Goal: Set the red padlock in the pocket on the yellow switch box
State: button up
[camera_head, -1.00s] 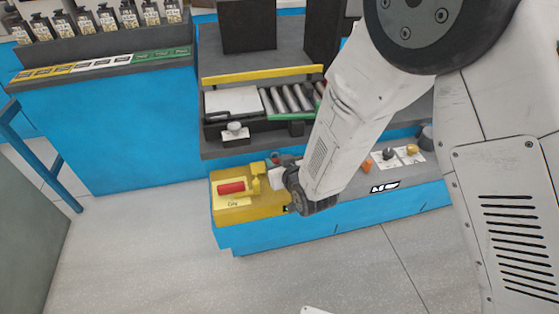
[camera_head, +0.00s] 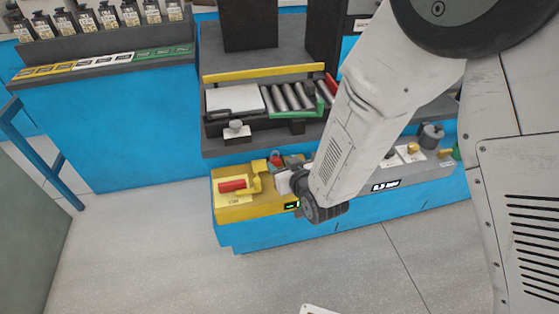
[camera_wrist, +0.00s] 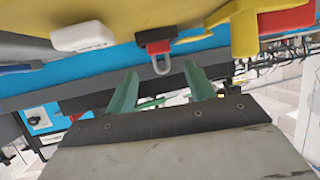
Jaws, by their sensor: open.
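The yellow switch box (camera_head: 262,205) sits at the left end of the low blue bench. A red handle (camera_head: 232,186) lies on its plate. The red padlock (camera_wrist: 158,47) is small beside the handle in the head view. In the wrist view its red body is against a dark piece on the yellow box, and its grey shackle points toward my gripper. My gripper (camera_wrist: 160,74) is open, its two green fingers apart on either side of the shackle, with a gap to each. How deep the padlock's body sits in the dark piece cannot be told.
A white block (camera_wrist: 82,36) stands on the box near the padlock. The grey bench top (camera_head: 432,170) carries knobs and fittings to the right. A roller conveyor (camera_head: 290,97) stands behind. The grey floor (camera_head: 150,260) in front is clear.

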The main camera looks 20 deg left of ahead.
jog(key=v, duration=0.8)
jog(key=shift+r, duration=0.15)
jog(key=w+d+r+m+g+h, duration=0.1)
jog(key=d+r+m+h, duration=0.1)
jog(key=d+r, duration=0.45)
jog(key=d+r+m+g+h, duration=0.1)
jog(key=d+r+h, duration=0.15)
jog(key=d, duration=0.65)
jog(key=w+d+r+m+g+h, duration=0.1)
jog(key=d+r+m+g+h, duration=0.1)
jog(key=d+r, duration=0.4)
jog(key=s+d+r+m+g+h, duration=0.1)
jog(key=s+d+r+g, duration=0.1)
jog(key=s+d, duration=0.6)
jog(key=s+d+r+m+g+h, duration=0.1)
jog(key=s+d+r+m+g, duration=0.1)
jog(key=s+d+r, duration=0.3)
jog(key=s+d+g, duration=0.1)
jog(key=s+d, duration=0.2)
jog(key=s, duration=0.4)
jog(key=shift+r+h, duration=0.25)
jog(key=shift+h, duration=0.1)
